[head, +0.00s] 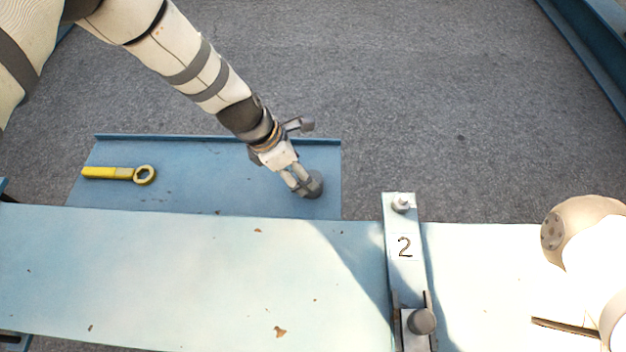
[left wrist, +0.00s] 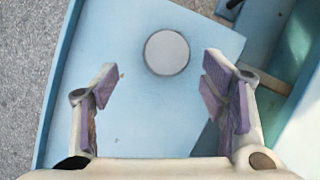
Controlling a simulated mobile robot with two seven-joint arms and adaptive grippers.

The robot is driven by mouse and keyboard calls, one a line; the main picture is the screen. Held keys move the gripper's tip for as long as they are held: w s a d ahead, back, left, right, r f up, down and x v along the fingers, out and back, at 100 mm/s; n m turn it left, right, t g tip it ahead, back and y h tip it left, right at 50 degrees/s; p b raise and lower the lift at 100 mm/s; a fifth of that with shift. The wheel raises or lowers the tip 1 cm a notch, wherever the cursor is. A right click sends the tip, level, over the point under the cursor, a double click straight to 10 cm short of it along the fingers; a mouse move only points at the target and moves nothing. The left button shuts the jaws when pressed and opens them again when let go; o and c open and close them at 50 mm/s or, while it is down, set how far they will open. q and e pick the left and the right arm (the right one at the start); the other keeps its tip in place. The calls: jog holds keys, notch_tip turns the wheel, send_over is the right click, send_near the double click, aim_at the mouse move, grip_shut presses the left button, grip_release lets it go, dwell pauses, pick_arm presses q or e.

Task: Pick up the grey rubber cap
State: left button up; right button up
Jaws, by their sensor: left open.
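The grey rubber cap (head: 315,184) stands on the blue shelf behind the pale beam, toward the shelf's right end. In the left wrist view it is a round grey disc (left wrist: 167,53), seen from above. My left gripper (head: 300,187) is right at the cap in the head view, its fingers partly covering it. In the left wrist view my left gripper (left wrist: 162,88) is open, with purple pads on both sides and nothing between them. The cap lies beyond the fingertips there, roughly centred between them. My right arm shows at the right edge; its gripper is not visible.
A yellow ring wrench (head: 118,174) lies at the left of the blue shelf (head: 210,185). The pale beam (head: 170,265) crosses the front. A bracket marked 2 (head: 405,268) stands on it, with a dark grey round knob (head: 421,321) at its near end.

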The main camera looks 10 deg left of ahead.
aim_at(317, 176)
pick_arm(q)
jog(key=b+x, duration=0.1)
jog(key=x, duration=0.5)
jog(key=shift+s+d+b, duration=0.2)
jog(key=shift+d+b, duration=0.15)
jog(key=shift+d, duration=0.1)
jog(key=shift+r, duration=0.1)
jog(key=c, duration=1.2)
